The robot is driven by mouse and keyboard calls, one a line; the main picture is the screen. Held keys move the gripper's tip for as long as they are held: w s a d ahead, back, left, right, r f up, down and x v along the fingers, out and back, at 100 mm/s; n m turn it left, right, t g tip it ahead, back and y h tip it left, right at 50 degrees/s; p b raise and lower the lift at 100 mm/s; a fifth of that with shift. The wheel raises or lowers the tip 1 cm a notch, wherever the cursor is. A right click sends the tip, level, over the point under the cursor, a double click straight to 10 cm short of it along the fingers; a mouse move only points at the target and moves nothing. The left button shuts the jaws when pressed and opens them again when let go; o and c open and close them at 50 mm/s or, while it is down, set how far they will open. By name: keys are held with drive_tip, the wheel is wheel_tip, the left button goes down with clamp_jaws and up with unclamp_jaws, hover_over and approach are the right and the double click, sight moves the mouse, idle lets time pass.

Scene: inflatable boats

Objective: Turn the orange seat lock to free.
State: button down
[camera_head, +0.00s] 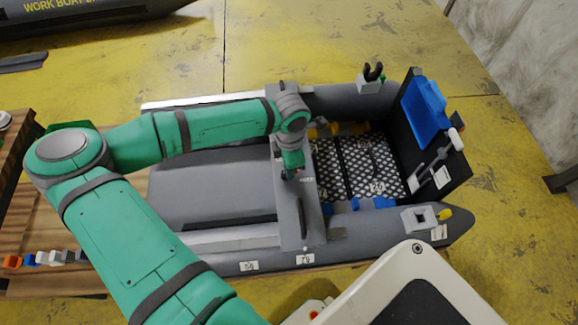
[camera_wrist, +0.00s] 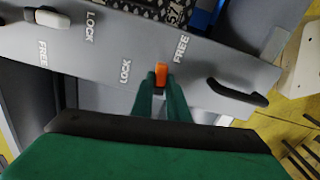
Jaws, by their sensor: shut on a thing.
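The orange seat lock (camera_wrist: 161,74) is a small orange knob on the grey seat board, seen in the wrist view. Labels LOCK (camera_wrist: 125,72) and FREE (camera_wrist: 181,48) stand on the board to its left and upper right. The knob stands between the two labels, its long side nearly straight up the picture. My gripper (camera_wrist: 160,88) has its green fingers closed around the knob's lower part. In the head view my gripper (camera_head: 291,174) is over the seat board (camera_head: 292,215), and the orange knob is too hidden to make out.
A white-grey knob (camera_wrist: 52,19) with its own LOCK and FREE labels is at the board's left. A black handle (camera_wrist: 237,92) is on the right. In the head view a blue item (camera_head: 425,110) hangs on the dark transom, and the grey boat tube surrounds the seat.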

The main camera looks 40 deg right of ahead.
drive_tip(key=shift+m, duration=0.8)
drive_tip(key=c, duration=1.7)
unclamp_jaws()
drive_tip(key=shift+s, duration=0.1)
wheel_tip(320, 180, up, 11)
drive_tip(key=shift+f, duration=0.1)
